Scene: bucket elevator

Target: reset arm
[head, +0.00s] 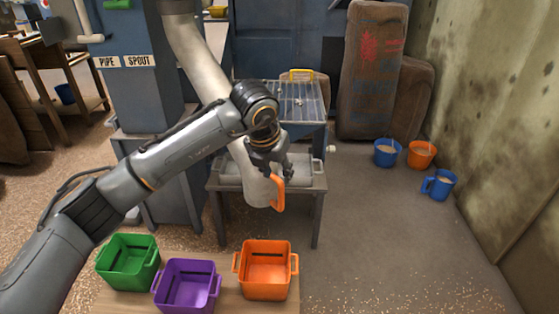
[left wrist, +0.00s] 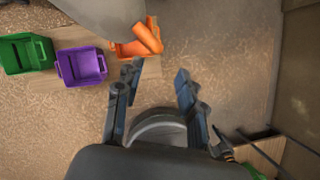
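The pipe slants down from the upper left, partly hidden behind my left arm. An orange handle (head: 278,193) is on its lower end. In the left wrist view my left gripper (left wrist: 156,74) has its fingers spread with nothing between the tips. The pipe end (left wrist: 105,14) and orange handle (left wrist: 147,38) lie beyond the fingertips, apparently apart from them. My right gripper is not in view.
Green (head: 128,262), purple (head: 187,286) and orange (head: 266,269) bins stand on a wooden board in front. A metal table (head: 317,185) with a grated hopper (head: 290,97) stands behind the gripper. Buckets (head: 387,152) and a sack (head: 371,70) are at right. The right floor is mostly clear.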

